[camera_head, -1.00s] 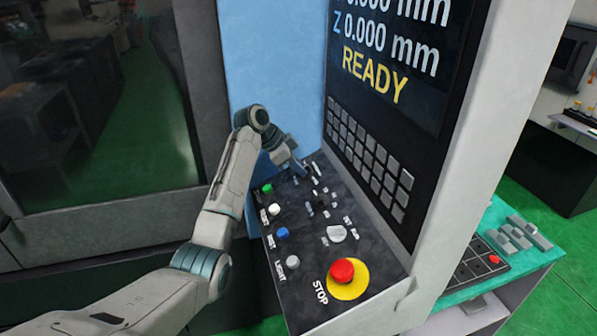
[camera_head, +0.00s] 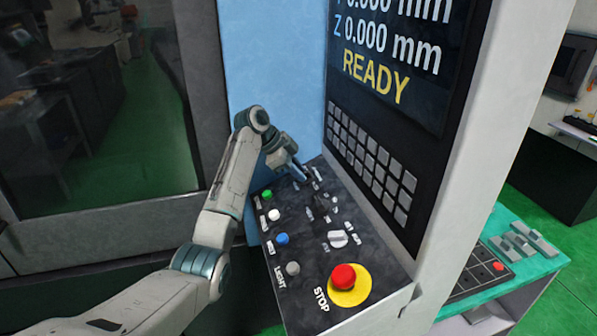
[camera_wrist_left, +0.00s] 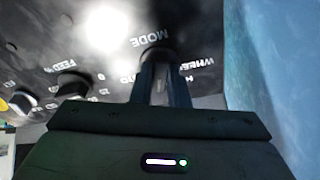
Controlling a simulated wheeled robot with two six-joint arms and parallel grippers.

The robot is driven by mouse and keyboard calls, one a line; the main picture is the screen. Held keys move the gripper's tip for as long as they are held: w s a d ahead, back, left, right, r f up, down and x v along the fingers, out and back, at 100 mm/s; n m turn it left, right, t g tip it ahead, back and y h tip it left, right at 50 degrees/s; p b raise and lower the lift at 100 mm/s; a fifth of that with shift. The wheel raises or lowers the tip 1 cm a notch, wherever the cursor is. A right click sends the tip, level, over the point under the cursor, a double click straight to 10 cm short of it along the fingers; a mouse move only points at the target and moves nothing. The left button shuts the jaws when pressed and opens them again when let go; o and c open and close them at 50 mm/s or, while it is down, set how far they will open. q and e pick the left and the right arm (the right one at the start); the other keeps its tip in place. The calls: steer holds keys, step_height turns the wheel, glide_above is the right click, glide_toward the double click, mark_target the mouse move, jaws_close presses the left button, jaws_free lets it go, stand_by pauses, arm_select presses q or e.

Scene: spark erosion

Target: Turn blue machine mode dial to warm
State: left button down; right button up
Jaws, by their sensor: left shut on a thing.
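The blue machine's dark control panel (camera_head: 345,270) slopes below its screen. My left gripper (camera_head: 301,176) reaches down to the panel's far end, which it partly covers in the head view. In the left wrist view the two fingers (camera_wrist_left: 161,82) are shut on the mode dial (camera_wrist_left: 157,52), a dark knob beside the word MODE. Parts of the words WHEEL and AUTO show near it, upside down. The fingers hide much of the dial, so I cannot tell which mode it points at. My right gripper is not in view.
A green button (camera_head: 267,194), a white button (camera_head: 274,215), a blue button (camera_head: 282,239) and a grey button (camera_head: 292,268) line the panel's left side. A red stop button (camera_head: 344,276) is nearest. A white knob (camera_head: 338,239) stands beside them. The blue machine wall (camera_head: 265,60) rises behind.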

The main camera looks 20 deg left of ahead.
arm_select(q)
steer(key=c, duration=1.4)
jaws_free()
steer(key=shift+r, duration=0.1)
steer(key=shift+s+a+r+b, duration=0.1)
steer(key=shift+a+r+b, duration=0.25)
steer(key=shift+b, duration=0.05)
steer(key=b+v, duration=0.3)
steer(key=v, duration=0.6)
steer(key=shift+s+a+r+b, duration=0.2)
steer(key=shift+r+b, duration=0.15)
steer(key=shift+b, duration=0.05)
